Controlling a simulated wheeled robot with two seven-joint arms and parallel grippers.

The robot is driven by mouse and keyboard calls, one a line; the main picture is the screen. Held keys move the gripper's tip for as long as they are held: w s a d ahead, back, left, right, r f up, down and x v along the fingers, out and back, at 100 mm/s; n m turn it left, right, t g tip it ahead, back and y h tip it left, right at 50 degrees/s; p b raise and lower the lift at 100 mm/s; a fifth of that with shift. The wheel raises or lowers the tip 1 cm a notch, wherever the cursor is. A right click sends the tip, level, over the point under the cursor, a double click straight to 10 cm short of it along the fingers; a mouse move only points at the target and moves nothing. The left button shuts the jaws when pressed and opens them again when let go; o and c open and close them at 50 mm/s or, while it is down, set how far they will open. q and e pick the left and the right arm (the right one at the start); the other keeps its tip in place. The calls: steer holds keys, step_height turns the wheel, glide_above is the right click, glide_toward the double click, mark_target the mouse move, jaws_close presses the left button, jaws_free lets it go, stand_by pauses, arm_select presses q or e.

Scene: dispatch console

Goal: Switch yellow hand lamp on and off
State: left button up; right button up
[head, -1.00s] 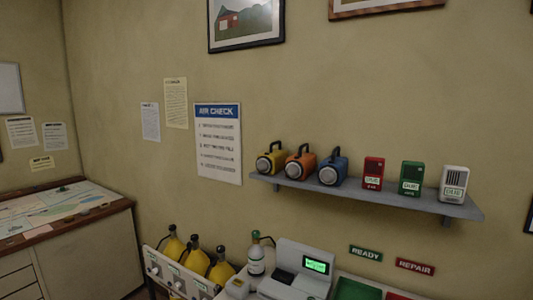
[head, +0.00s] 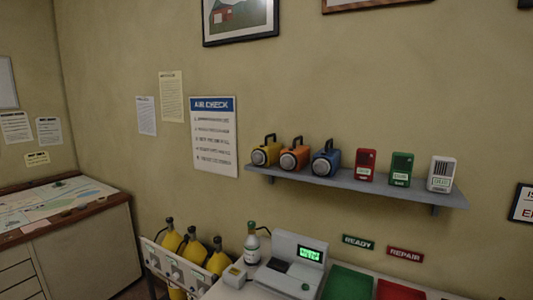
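The yellow hand lamp (head: 266,152) stands at the left end of the grey wall shelf (head: 350,186). It has a dark handle on top and its round lens faces to the lower left. I cannot tell whether it is lit. An orange hand lamp (head: 295,156) and a blue hand lamp (head: 326,160) stand to its right in the same row. Neither of my grippers shows in the head view.
Red (head: 366,164), green (head: 400,169) and white (head: 440,173) boxes share the shelf. Below are a counter with a device (head: 297,262) with a lit green screen, a green tray (head: 347,284) and yellow cylinders (head: 195,252). A map table (head: 60,208) stands at left.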

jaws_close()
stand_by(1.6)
